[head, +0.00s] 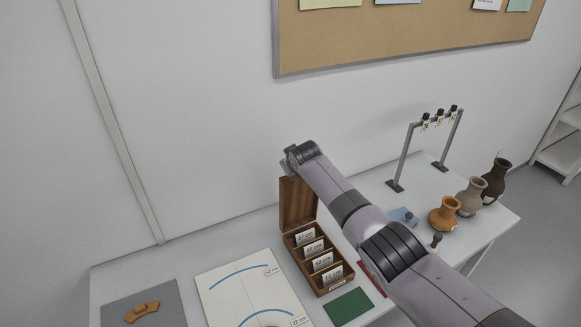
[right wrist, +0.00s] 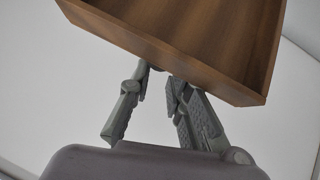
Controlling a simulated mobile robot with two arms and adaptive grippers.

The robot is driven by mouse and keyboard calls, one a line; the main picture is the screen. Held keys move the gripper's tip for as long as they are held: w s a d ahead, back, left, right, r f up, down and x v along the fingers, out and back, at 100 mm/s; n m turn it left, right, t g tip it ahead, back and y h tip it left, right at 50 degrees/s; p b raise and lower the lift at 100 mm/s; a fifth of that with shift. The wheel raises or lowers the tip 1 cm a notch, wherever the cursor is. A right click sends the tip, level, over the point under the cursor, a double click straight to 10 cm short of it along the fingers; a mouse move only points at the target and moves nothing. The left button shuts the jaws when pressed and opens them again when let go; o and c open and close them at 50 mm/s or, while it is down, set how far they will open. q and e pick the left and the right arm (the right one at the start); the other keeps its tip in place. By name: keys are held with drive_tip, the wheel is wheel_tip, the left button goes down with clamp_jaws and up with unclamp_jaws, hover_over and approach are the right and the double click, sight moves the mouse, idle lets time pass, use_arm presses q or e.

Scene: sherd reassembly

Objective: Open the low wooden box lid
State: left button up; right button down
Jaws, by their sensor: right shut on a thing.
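The low wooden box (head: 338,287) stands on the table in the head view. Its lid (head: 298,203) stands roughly upright at the box's back edge, so the compartments with labelled cards (head: 322,262) are exposed. My right arm reaches across from the right, its wrist above the lid's top; the fingers are hard to make out there. In the right wrist view my right gripper (right wrist: 158,76) is shut at the near edge of the lid (right wrist: 190,35), with the fingertips partly hidden behind it. My left gripper is not in view.
Left of the box lie a white sheet with blue arcs (head: 235,293) and a grey mat (head: 165,312) with an orange sherd (head: 143,312). A green mat (head: 348,307) lies in front. Vases (head: 444,214) and a metal stand (head: 403,160) are on the right. A wall rises behind.

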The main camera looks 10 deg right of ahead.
drive_tip(key=shift+d+f+g, duration=0.3)
drive_tip(key=shift+d+f, duration=0.1)
drive_tip(key=shift+f, duration=0.35)
drive_tip(key=c, duration=2)
unclamp_jaws()
drive_tip(key=o, duration=0.4)
drive_tip(key=shift+s+d+r, duration=0.1)
drive_tip(key=shift+s+d, duration=0.1)
drive_tip(key=shift+c, duration=0.2)
drive_tip(key=shift+a, duration=0.1)
drive_tip(key=shift+v, duration=1.1)
drive_tip(key=v, duration=1)
drive_tip(key=shift+w+a+r, duration=0.25)
drive_tip(key=shift+r, duration=0.3)
